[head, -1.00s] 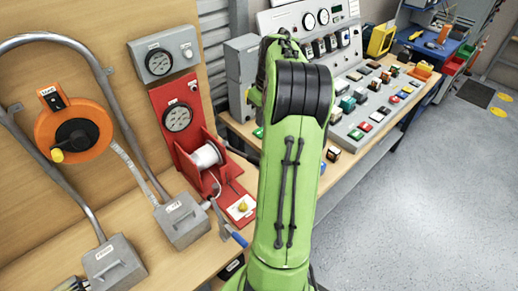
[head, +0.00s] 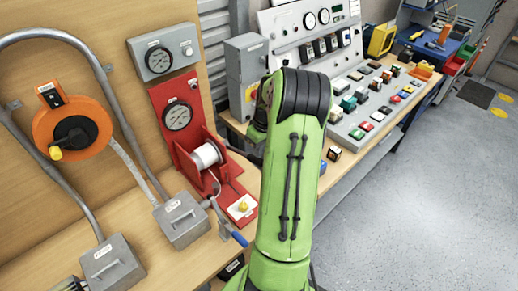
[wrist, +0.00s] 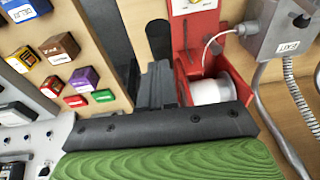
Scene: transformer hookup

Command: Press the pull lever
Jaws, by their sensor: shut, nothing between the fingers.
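No part carries a label I can read as the pull lever. On the red winch stand (head: 172,120) in the head view are a white spool (head: 206,155), a crank with a blue handle (head: 240,239) and a yellow knob (head: 243,206) on its base plate. The stand and spool also show in the wrist view (wrist: 212,88), upper right. My gripper (wrist: 157,85) shows as dark shut fingers, empty, beside the stand in the wrist view; I cannot tell whether they touch it. In the head view my green arm hides the gripper.
A sloped console (head: 375,100) with several coloured buttons stands right of my arm. A grey box (head: 246,75) stands behind it. Left are an orange reel (head: 72,133), bent pipes and grey boxes (head: 182,220) on the bench. Open floor (head: 440,190) lies at right.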

